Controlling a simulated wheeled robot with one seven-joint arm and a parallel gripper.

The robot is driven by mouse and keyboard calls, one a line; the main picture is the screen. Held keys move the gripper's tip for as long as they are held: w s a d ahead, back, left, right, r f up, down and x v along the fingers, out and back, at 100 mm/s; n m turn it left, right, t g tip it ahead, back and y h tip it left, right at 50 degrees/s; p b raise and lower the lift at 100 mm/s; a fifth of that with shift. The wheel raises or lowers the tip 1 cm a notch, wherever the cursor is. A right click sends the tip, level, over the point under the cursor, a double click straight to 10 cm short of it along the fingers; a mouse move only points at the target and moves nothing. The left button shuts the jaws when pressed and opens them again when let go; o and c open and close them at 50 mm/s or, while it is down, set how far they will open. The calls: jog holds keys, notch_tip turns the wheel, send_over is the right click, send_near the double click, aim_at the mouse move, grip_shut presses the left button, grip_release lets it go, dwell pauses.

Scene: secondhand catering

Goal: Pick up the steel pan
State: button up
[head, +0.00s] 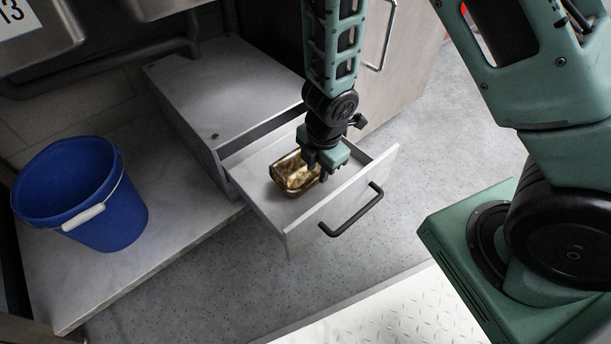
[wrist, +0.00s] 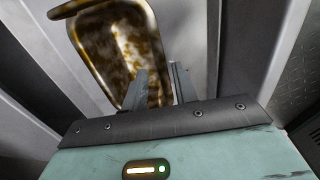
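The steel pan (head: 292,176) is a small, deep rectangular pan with brown and gold stains. It sits in the open drawer (head: 268,208), toward its back. In the wrist view the pan (wrist: 112,40) fills the upper left, with a rounded rim and a bar-like handle at its top left. My gripper (head: 322,172) points down into the drawer at the pan's right side. In the wrist view my gripper's fingers (wrist: 160,85) are apart, the left one over the pan's inside and the right one beyond its right wall. Contact with the wall cannot be told. My gripper partly hides the pan.
The drawer front (head: 345,203) with its black handle (head: 352,212) stands close in front of my gripper. The grey cabinet top (head: 225,88) is behind. A blue bucket (head: 85,190) stands on the shelf at left. Sinks and a pipe (head: 110,62) are above left.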

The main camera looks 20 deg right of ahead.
aim_at(316, 183)
jog(key=shift+w+f+b, duration=0.2)
jog(key=shift+f+b, duration=0.55)
jog(key=shift+f, duration=0.15)
jog(key=shift+w+f+b, duration=0.15)
jog(key=shift+f+b, duration=0.6)
jog(key=shift+f, duration=0.15)
jog(key=shift+w+f+b, duration=0.2)
jog(key=shift+f+b, duration=0.55)
jog(key=shift+f, duration=0.15)
jog(key=shift+r, duration=0.1)
grip_shut()
